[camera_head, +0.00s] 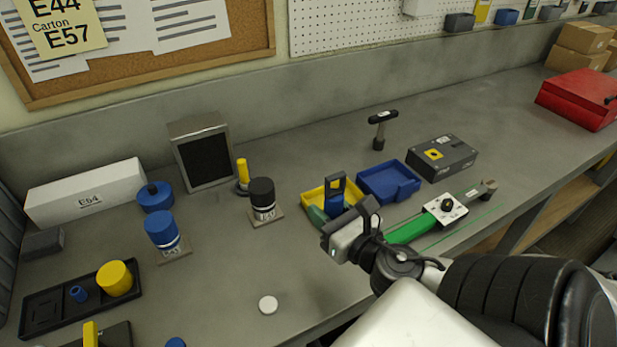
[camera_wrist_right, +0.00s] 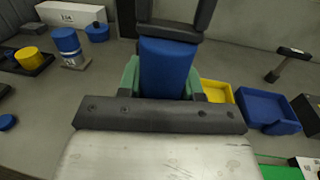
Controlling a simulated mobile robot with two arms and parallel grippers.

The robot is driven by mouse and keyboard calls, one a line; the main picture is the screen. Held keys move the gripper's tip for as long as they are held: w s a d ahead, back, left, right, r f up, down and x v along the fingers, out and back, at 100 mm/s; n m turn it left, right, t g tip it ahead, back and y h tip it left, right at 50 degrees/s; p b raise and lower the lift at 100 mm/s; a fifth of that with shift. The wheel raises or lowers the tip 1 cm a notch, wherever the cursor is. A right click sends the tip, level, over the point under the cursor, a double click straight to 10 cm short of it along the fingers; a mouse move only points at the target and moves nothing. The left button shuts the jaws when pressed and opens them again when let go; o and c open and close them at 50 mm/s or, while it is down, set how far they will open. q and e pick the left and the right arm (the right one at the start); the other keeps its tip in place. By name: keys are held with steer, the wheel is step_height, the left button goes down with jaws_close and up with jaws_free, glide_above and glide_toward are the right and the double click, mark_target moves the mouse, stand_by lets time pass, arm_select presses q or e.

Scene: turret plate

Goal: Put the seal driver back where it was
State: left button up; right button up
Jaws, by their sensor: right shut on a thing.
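The seal driver appears to be the blue tool with a dark loop handle (camera_head: 335,197), upright in my right gripper (camera_head: 327,214). The green fingers of the right gripper are shut on its blue body, which also shows in the right wrist view (camera_wrist_right: 166,68). In the head view it overlaps the yellow tray (camera_head: 308,198); its lower end is hidden, so I cannot tell whether it touches the tray. My left gripper is not in view.
A blue tray (camera_head: 400,190) stands right of the yellow one. Behind are a T-handled tool (camera_head: 380,128) and a dark grey box (camera_head: 443,158). A black-topped jar (camera_head: 262,199) stands left, and a white disc (camera_head: 268,305) lies in front. Bare bench surrounds the disc.

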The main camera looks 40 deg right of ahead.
steer(key=shift+w+a+f+p, duration=0.1)
steer(key=shift+w+a+f, duration=0.65)
steer(key=shift+w+f, duration=1.05)
steer(key=shift+w+a+f+p, duration=0.15)
steer(key=shift+w+a+f, duration=0.55)
steer(key=shift+w+f, duration=1.1)
steer(key=shift+w+a+f+p, duration=0.1)
steer(key=shift+w+a+f, duration=0.65)
steer(key=shift+w+f, duration=1.05)
steer(key=shift+f, duration=0.25)
steer(key=o, duration=1)
steer(key=shift+s, duration=0.1)
steer(key=shift+r, duration=0.15)
